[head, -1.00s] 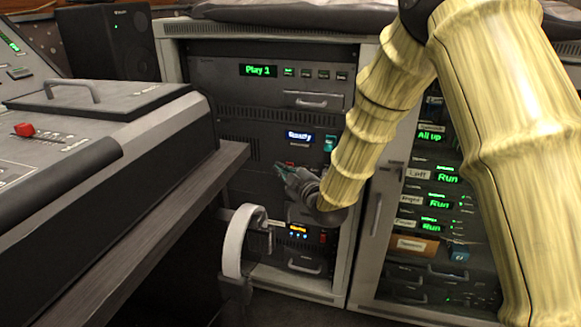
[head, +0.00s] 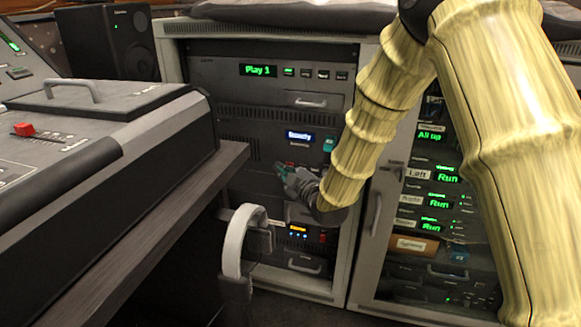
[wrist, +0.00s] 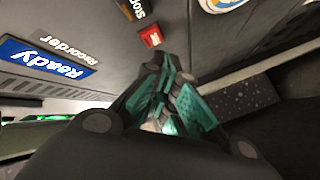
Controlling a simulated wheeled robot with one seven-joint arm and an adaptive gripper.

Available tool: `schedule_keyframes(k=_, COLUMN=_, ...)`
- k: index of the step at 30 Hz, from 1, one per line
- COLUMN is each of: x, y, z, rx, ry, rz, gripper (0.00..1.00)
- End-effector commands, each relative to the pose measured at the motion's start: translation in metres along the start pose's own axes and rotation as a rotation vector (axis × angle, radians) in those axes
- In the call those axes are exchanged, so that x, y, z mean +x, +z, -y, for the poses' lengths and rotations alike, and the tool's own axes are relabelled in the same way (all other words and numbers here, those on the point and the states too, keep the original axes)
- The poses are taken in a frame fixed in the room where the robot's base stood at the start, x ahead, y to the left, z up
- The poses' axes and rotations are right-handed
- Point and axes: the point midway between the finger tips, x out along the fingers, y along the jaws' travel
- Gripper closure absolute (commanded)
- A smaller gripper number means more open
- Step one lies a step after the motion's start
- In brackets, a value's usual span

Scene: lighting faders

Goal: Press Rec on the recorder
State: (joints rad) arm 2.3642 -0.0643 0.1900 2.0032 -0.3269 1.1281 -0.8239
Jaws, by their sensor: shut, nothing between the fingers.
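The recorder is a dark rack panel with a blue lit display reading "Ready" (head: 299,136). In the wrist view the same display (wrist: 45,62) is at the left, beside the printed word Recorder (wrist: 64,48). A small red button (wrist: 151,36) shows at the upper middle, its lettering too small to read. A dark button marked Stop (wrist: 134,9) is just above it. My gripper (head: 280,170) is shut and empty in front of the panel. In the wrist view its teal fingertips (wrist: 168,72) are just below the red button; I cannot tell whether they touch.
The console desk (head: 190,175) stands close on the left. A pale curved handle-like piece (head: 235,245) is below my gripper. A rack unit with a "Play 1" display (head: 258,70) is above the recorder. Another rack with green displays (head: 447,178) is at the right.

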Motion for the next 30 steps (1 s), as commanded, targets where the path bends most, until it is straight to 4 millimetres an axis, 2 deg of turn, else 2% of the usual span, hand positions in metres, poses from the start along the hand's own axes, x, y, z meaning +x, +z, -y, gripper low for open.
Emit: schedule_keyframes(k=30, x=0.0076, y=0.005, z=-0.0054, rx=0.0, ry=0.0, rz=0.0, gripper=1.0)
